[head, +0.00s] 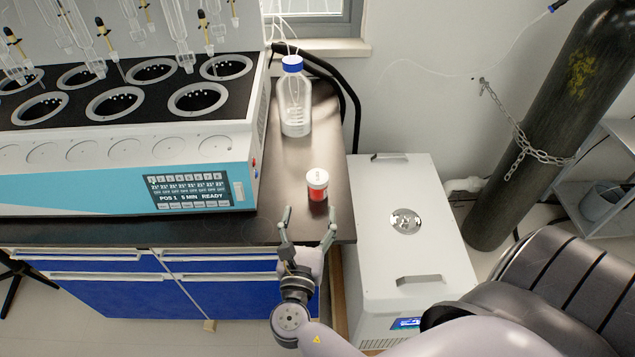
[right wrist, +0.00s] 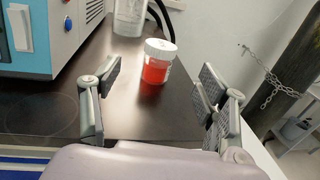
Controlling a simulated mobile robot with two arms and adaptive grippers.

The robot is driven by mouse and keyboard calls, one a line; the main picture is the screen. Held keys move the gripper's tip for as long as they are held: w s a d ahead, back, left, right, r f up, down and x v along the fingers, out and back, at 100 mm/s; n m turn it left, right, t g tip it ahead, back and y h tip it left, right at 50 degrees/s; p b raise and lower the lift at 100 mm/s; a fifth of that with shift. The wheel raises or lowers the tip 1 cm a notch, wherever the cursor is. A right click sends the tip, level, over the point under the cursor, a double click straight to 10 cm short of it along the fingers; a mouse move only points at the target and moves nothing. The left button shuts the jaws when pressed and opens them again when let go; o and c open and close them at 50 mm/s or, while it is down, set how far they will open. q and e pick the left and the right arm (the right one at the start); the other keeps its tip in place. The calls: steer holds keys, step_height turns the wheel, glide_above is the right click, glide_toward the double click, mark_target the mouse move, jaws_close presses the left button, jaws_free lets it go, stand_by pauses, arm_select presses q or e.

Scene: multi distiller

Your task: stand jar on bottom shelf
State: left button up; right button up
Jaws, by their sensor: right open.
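A small jar (head: 317,186) with a white lid and red contents stands upright on the dark bench top, near its right end. It also shows in the right wrist view (right wrist: 156,66), beyond and between my fingers. My right gripper (head: 308,215) is open and empty at the bench's front edge, just short of the jar, with its fingers pointing at it. A grey shelf unit (head: 612,150) stands at the far right, partly cut off by the picture edge, and its bottom shelf is only partly seen. My left gripper is not in view.
The distiller (head: 120,180) fills the left of the bench (head: 300,160). A clear bottle with a blue cap (head: 294,100) stands behind the jar. A white floor unit (head: 405,250) is right of the bench. A chained dark gas cylinder (head: 545,120) stands before the shelf unit.

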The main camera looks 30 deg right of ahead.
mark_target(316, 185)
steer(key=p+x, duration=0.1)
steer(key=x, duration=0.6)
steer(key=shift+f+p+x, duration=0.15)
steer(key=shift+p+x, duration=0.15)
steer(key=shift+x, duration=1.05)
steer(key=shift+f+p+x, duration=0.15)
steer(key=shift+p+x, duration=0.1)
steer(key=shift+x, duration=1.1)
steer(key=shift+s+d, duration=0.1)
steer(key=shift+s, duration=0.05)
steer(key=shift+c, duration=0.2)
steer(key=c, duration=1.4)
steer(key=shift+r, duration=0.15)
